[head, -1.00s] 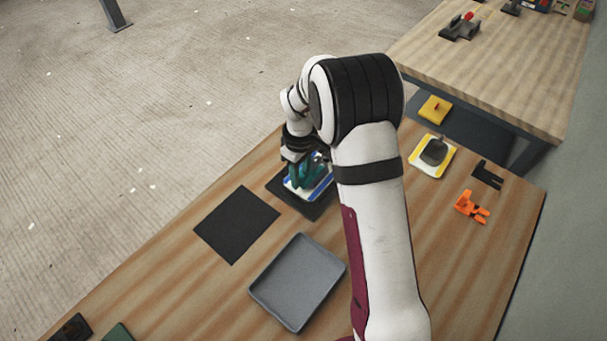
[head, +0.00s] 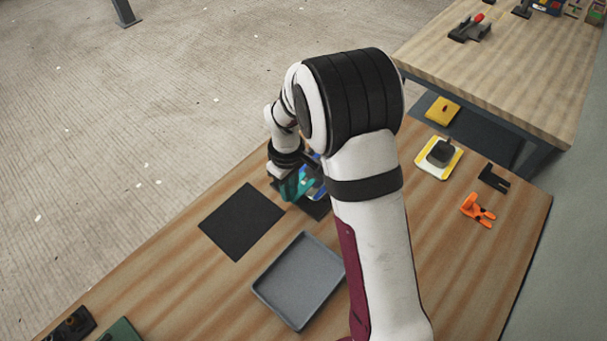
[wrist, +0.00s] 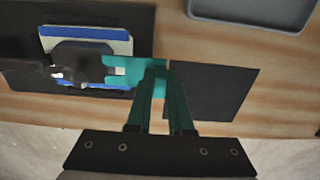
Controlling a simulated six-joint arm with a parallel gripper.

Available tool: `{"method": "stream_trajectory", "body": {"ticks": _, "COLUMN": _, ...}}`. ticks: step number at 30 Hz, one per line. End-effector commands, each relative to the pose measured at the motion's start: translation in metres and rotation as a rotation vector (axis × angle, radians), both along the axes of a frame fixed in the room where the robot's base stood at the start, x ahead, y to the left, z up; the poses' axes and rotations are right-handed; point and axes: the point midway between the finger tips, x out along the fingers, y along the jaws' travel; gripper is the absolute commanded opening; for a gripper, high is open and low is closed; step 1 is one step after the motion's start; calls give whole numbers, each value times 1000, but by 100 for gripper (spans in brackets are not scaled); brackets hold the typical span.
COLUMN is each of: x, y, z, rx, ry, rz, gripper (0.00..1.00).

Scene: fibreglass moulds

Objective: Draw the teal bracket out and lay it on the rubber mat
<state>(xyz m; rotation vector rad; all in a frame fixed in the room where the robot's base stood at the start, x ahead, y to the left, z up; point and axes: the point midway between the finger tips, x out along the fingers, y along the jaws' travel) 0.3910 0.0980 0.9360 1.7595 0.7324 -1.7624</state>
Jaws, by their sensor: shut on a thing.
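The teal bracket (wrist: 128,72) is in my gripper (wrist: 158,72); its two prongs point left in the wrist view. In the head view the bracket (head: 304,185) shows below my gripper (head: 290,190). The prongs overlap the right edge of a white and blue mould plate (wrist: 88,32) with a dark block (wrist: 82,54) on it. I cannot tell how high the bracket is above the plate. The black rubber mat (head: 242,221) lies flat and bare beside the mould; it also shows in the wrist view (wrist: 215,92), partly behind my fingers.
A grey tray (head: 298,318) lies in front of the mat. A yellow and white mould (head: 422,165), a black bracket (head: 494,178) and an orange part (head: 477,209) lie to the right. Dark and green items (head: 121,330) lie at the front left. A second table (head: 510,80) stands behind.

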Motion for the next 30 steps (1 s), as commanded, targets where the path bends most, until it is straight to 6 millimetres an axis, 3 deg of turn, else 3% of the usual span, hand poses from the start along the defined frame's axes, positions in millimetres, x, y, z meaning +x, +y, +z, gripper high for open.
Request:
{"method": "stream_trajectory", "body": {"ticks": 9, "x": -64, "y": 64, "z": 0, "rx": 0, "ry": -1, "rz": 6, "gripper": 0}}
{"method": "stream_trajectory", "body": {"ticks": 12, "x": -77, "y": 77, "z": 0, "rx": 0, "ry": -1, "rz": 3, "gripper": 0}}
{"method": "stream_trajectory", "body": {"ticks": 30, "x": -108, "y": 108, "z": 1, "rx": -1, "ry": -1, "rz": 1, "gripper": 0}}
